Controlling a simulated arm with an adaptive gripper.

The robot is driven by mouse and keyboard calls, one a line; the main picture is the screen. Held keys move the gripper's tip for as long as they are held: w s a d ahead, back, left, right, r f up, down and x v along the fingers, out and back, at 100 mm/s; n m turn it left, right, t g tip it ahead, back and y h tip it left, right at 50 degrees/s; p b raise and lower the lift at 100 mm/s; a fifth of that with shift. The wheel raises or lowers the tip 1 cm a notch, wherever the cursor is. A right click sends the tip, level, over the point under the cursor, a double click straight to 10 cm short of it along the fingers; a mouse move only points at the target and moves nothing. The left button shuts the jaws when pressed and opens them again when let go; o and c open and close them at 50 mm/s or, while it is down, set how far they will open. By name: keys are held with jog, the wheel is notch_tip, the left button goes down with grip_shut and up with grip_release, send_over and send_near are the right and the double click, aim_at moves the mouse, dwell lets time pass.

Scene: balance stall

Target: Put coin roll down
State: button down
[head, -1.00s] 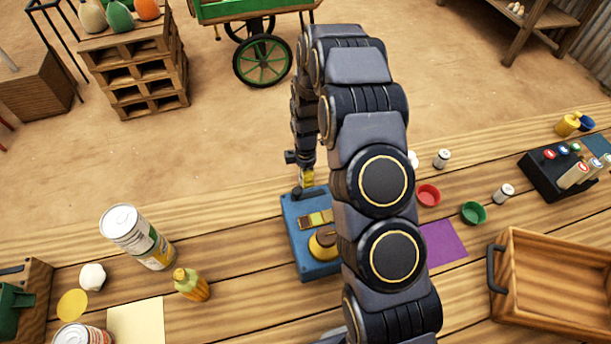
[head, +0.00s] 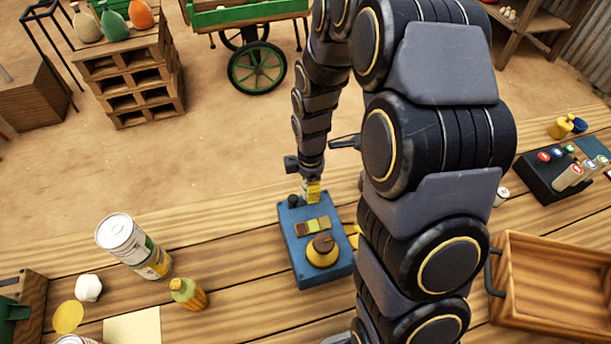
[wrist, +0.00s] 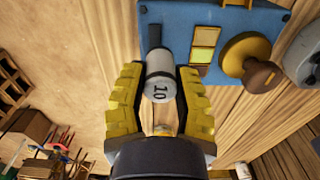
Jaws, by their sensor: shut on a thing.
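In the head view my gripper (head: 312,189) is at the far edge of the blue box (head: 295,250), and the roll is hard to make out there. In the wrist view the roll overlaps the near edge of the blue box (wrist: 190,15), beside a black post. I cannot tell whether the roll touches the box or the table.
The box carries a yellow-and-brown knob (head: 322,252) and a small window strip (head: 312,226). A wooden tray (head: 560,285) is at right. My arm hides the table's middle.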

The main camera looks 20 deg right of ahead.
jog(key=shift+s+a+r, duration=0.1)
jog(key=shift+s+r, duration=0.3)
jog(key=shift+s, duration=0.55)
jog(key=shift+s+a+r, duration=0.1)
jog(key=shift+s+r, duration=0.35)
jog(key=shift+s, duration=0.55)
jog(key=shift+s+r, duration=0.4)
jog(key=shift+s, duration=0.55)
jog(key=s+d+m, duration=0.6)
jog(key=d+m, duration=0.2)
jog(key=d, duration=0.4)
jog(key=s+d+m, duration=0.7)
jog(key=d+m, duration=0.2)
jog(key=d, duration=0.4)
jog(key=w+d+f, duration=0.2)
jog(key=d+f, duration=0.1)
jog(key=d, duration=0.1)
jog(key=w+d+f, duration=0.2)
jog(key=d+f, duration=0.1)
jog(key=d, duration=0.1)
jog(key=w+d+f, duration=0.2)
jog(key=d, duration=0.1)
jog(key=shift+w+d+f, duration=0.5)
jog(key=shift+f, duration=1.6)
